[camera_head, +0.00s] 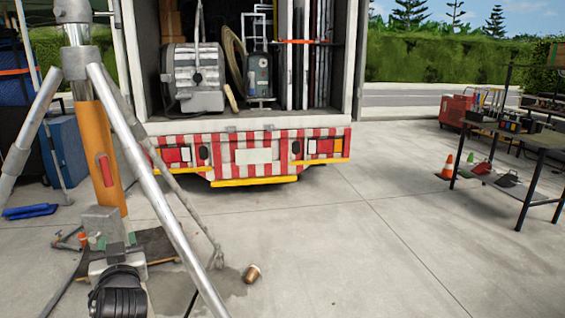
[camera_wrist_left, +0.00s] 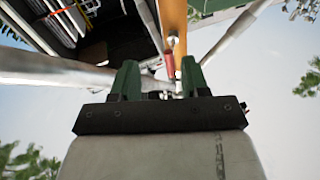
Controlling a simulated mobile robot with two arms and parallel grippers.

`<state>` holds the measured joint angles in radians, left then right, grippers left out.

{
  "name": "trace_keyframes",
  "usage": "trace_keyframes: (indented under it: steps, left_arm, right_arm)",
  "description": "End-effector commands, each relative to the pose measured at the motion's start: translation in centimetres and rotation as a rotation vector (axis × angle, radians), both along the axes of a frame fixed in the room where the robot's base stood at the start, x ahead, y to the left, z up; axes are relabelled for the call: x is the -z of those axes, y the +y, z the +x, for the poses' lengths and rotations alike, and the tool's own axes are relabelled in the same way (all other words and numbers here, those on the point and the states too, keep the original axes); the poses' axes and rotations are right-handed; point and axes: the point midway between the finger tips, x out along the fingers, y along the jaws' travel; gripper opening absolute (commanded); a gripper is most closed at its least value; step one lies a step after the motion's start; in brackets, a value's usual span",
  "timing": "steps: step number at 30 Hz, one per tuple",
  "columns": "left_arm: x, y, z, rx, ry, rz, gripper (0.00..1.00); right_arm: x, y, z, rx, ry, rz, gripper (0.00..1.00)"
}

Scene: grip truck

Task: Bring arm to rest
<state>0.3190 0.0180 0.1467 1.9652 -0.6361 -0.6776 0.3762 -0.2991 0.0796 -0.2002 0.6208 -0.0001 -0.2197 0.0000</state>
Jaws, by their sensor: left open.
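My left arm comes up from the bottom left of the head view. Its left gripper (camera_head: 115,241) is open, in front of the foot of a stand with an orange post (camera_head: 101,150) and silver legs (camera_head: 155,190). In the left wrist view the two dark green fingers of the left gripper (camera_wrist_left: 158,76) stand apart with nothing clearly held between them. The orange post (camera_wrist_left: 174,30) and a red handle (camera_wrist_left: 169,66) show beyond them, with silver tubes crossing behind. I cannot tell whether the fingers touch the stand. My right gripper is not in view.
A truck with a red and white striped rear bumper (camera_head: 255,155) stands open, loaded with cases. A copper-coloured can (camera_head: 251,273) lies on the concrete. A metal table (camera_head: 525,140) and traffic cone (camera_head: 447,168) are at right. The middle right floor is clear.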

Motion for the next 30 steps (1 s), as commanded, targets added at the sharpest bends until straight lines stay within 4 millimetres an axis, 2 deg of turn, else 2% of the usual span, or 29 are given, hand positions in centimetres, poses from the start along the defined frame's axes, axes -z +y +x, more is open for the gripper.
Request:
trace_keyframes:
  steps: [1,3,5,6,10,12,18,26,27,30]
  left_arm:
    - [3.8,-0.9,-1.8,0.02,0.112,-0.027,0.46]
    - [8.2,-2.3,-4.3,0.056,0.265,-0.066,0.46]
    - [11.8,-3.7,-6.9,0.093,0.4,-0.1,0.46]
    - [14.0,-4.7,-8.7,0.121,0.492,-0.12,0.46]
    - [19.6,-7.8,-15.1,0.218,0.762,-0.177,0.46]
    - [21.5,-9.2,-18.1,0.267,0.88,-0.2,0.46]
    - [24.6,-12.2,-25.1,0.386,1.13,-0.246,0.46]
    - [26.0,-15.2,-33.1,0.533,1.388,-0.292,0.46]
    - [27.3,-15.1,-32.2,0.526,1.383,-0.29,0.46]
    - [29.6,-15.2,-31.5,0.523,1.389,-0.292,0.46]
  right_arm:
    - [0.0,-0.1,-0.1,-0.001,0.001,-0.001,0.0]
    - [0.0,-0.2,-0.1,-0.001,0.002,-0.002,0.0]
    - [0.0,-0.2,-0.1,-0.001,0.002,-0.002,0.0]
    - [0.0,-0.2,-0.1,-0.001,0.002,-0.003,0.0]
    - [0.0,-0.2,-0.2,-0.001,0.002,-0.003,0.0]
    - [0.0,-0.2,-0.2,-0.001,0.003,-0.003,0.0]
    - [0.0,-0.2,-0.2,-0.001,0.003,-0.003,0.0]
    - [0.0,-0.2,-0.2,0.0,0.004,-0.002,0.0]
    - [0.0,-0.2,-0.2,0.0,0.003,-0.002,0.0]
    - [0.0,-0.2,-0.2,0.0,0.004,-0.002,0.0]
